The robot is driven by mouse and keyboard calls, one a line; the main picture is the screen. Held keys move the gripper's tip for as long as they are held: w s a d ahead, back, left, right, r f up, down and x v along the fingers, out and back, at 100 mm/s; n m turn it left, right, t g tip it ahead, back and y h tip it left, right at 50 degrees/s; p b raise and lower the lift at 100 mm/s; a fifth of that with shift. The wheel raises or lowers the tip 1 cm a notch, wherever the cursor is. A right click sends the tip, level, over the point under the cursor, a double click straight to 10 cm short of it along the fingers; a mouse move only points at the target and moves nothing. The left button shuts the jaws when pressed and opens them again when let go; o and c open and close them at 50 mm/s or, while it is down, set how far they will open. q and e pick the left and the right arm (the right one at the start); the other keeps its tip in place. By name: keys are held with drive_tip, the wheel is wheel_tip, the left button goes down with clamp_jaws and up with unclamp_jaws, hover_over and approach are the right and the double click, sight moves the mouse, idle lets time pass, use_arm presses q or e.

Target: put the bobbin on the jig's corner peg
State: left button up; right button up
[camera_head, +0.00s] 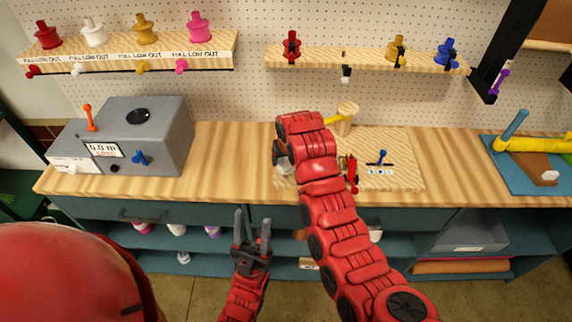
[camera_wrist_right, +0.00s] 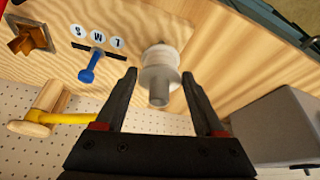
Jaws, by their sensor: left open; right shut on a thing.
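The jig is a pale wooden board (camera_head: 405,178) on the counter, with a blue slider (camera_head: 380,158) beside S, M and L marks. In the right wrist view a white-grey bobbin (camera_wrist_right: 160,78) sits between the fingertips of my right gripper (camera_wrist_right: 160,73), which is shut on it over the wood near the board's edge. In the head view my right arm covers most of the bobbin; only a pale bit shows at the board's left. The corner peg cannot be seen, so I cannot tell whether the bobbin is around it. My left gripper (camera_head: 252,222) is open and empty before the lower shelves.
A mallet (camera_head: 346,119) with a yellow handle stands at the board's back. A grey machine (camera_head: 160,140) stands on the left of the counter, a blue tray (camera_head: 515,178) on the right. Shelves with coloured spools (camera_head: 198,28) hang behind. The counter between machine and board is clear.

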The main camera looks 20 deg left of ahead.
sight(287, 164)
drive_tip(key=shift+w, duration=0.15)
wheel_tip(287, 164, down, 2)
drive_tip(key=p, duration=0.2)
drive_tip(key=shift+f+p, duration=0.25)
drive_tip(key=shift+p, duration=0.05)
drive_tip(key=shift+f, duration=0.4)
drive_tip(key=shift+f, duration=0.15)
drive_tip(key=shift+f+b, duration=0.15)
drive_tip(key=shift+b, duration=0.15)
drive_tip(key=o, duration=1.3)
drive_tip(key=shift+o, duration=0.2)
